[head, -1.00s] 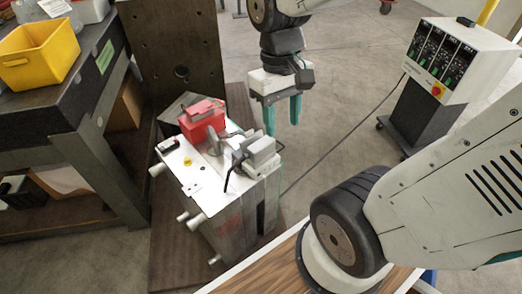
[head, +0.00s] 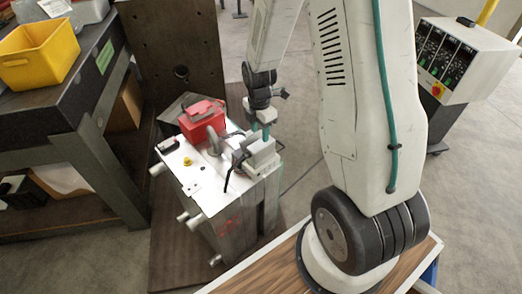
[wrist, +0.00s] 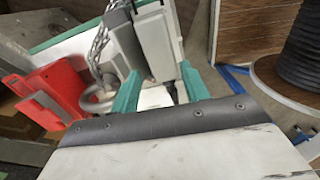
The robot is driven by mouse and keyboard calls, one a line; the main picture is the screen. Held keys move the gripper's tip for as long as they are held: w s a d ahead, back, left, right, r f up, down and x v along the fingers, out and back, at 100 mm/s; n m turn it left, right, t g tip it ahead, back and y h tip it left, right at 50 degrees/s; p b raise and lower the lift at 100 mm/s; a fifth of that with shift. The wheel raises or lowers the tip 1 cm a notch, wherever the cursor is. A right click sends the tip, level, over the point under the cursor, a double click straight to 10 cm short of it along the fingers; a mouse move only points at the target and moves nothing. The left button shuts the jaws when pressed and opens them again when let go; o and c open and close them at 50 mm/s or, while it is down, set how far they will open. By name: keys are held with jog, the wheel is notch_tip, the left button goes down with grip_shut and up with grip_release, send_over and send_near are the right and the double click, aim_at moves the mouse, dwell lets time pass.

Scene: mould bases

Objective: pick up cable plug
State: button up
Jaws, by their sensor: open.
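The cable plug, a grey block-shaped connector (head: 257,156), sits on the right part of the mould base's white top (head: 203,178). In the wrist view the plug (wrist: 157,42) appears ahead, in line with the gap between my fingers. My gripper (head: 263,133) is just above and behind the plug in the head view. Its two teal fingers are apart in the wrist view (wrist: 160,88), one to each side of the plug's near end. Whether they touch it I cannot tell. The plug's underside is hidden.
A red housing (head: 201,121) and a grey lifting ring (head: 214,141) stand left of the plug. A yellow bin (head: 38,55) is on the left bench. A control cabinet (head: 460,62) stands at right.

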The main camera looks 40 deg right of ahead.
aim_at(261, 143)
jog(key=shift+n, duration=0.4)
jog(key=shift+f, duration=0.35)
jog(key=shift+d+f, duration=0.2)
jog(key=shift+f, duration=3.3)
jog(key=shift+f, duration=0.25)
jog(key=c, duration=0.9)
grip_shut()
jog(key=shift+r, duration=0.1)
